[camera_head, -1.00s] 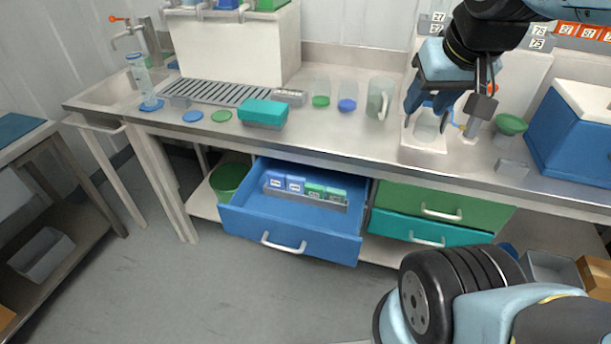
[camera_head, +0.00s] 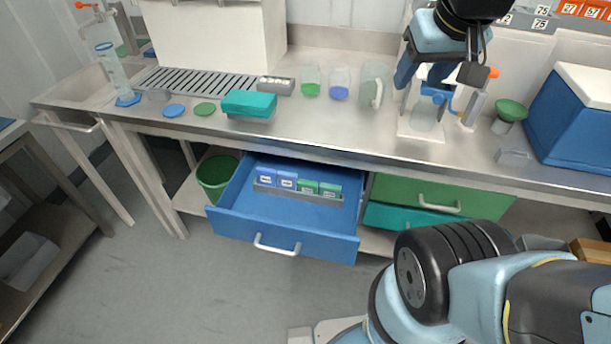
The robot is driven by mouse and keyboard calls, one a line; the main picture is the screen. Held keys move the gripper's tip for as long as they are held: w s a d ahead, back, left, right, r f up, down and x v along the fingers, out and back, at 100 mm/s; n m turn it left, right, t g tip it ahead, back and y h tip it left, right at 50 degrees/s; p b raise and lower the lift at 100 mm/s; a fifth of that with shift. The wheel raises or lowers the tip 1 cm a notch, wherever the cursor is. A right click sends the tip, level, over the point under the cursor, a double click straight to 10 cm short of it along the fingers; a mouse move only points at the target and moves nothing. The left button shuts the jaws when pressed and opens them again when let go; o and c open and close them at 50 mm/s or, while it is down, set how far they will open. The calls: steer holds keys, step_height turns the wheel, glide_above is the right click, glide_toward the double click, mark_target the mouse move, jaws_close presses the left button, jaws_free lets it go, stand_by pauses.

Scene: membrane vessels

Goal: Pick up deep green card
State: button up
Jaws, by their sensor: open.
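Several small labelled cards stand in a grey rack (camera_head: 298,194) inside the open blue drawer (camera_head: 283,232). Two are blue (camera_head: 276,177), on the left. Two are green, one nearer the middle (camera_head: 307,187) and one at the right end (camera_head: 330,189). I cannot tell for sure which green one is the deep green card, and the labels are too small to read. My gripper (camera_head: 420,84) is open and points down over the bench, in front of the white-based apparatus (camera_head: 421,133). It is up and to the right of the rack, well apart from the cards.
A teal box (camera_head: 249,104), a blue lid (camera_head: 174,111), a green lid (camera_head: 204,109) and several clear vessels stand on the steel bench (camera_head: 310,128). A blue cooler (camera_head: 575,120) stands at right. The closed green drawer (camera_head: 400,190) is beside the open one.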

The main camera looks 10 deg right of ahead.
steer(key=w+a+f+n+g, duration=0.2)
steer(key=w+a+f+n, duration=0.15)
steer(key=w, duration=0.35)
steer(key=n+g+h, duration=0.3)
steer(key=n, duration=0.3)
glide_above(305, 181)
steer(key=d, duration=0.2)
step_height(305, 181, down, 16)
steer(key=a+f+n+h, duration=0.1)
steer(key=a+f+n, duration=0.15)
steer(key=f, duration=0.35)
steer(key=a+f+n+h, duration=0.1)
steer(key=a+f, duration=0.3)
steer(key=f, duration=0.2)
steer(key=shift+g, duration=0.4)
steer(key=x, duration=0.7)
steer(key=shift+a+f, duration=0.15)
steer(key=shift+f, duration=0.15)
steer(key=shift+x, duration=2.65)
steer(key=shift+w, duration=0.1)
